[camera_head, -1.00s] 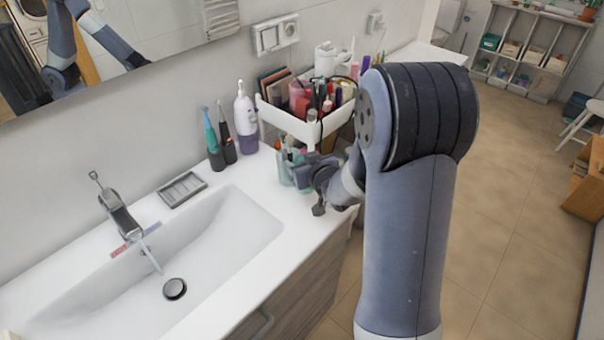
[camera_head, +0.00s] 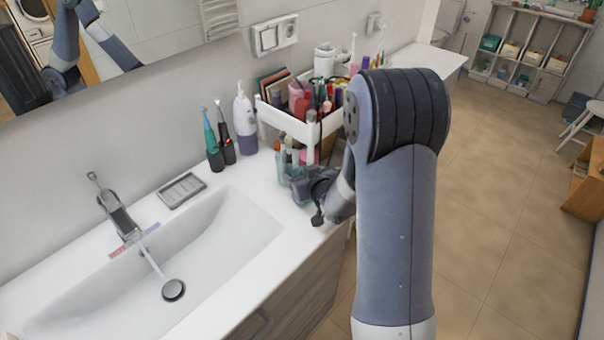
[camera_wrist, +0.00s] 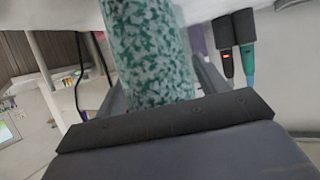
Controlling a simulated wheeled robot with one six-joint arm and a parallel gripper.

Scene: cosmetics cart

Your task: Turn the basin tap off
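The basin tap (camera_head: 120,216) is a grey metal tap at the back edge of the white basin (camera_head: 235,225). Its thin lever points up and to the left. A pale stream of water (camera_head: 152,260) runs from the spout toward the dark drain plug (camera_head: 173,290). My gripper (camera_head: 312,205) is well right of the tap, low over the counter by the front edge. In the wrist view its fingers (camera_wrist: 160,90) stand apart, with a green speckled cup (camera_wrist: 150,50) showing between them. I cannot tell whether they touch it. The tap is outside the wrist view.
A white caddy (camera_head: 290,122) full of cosmetics stands behind my gripper. Two electric toothbrushes (camera_head: 214,150) and a purple-white bottle (camera_head: 245,125) stand by the wall. A grey soap dish (camera_head: 181,190) lies between them and the tap. The space over the basin is clear.

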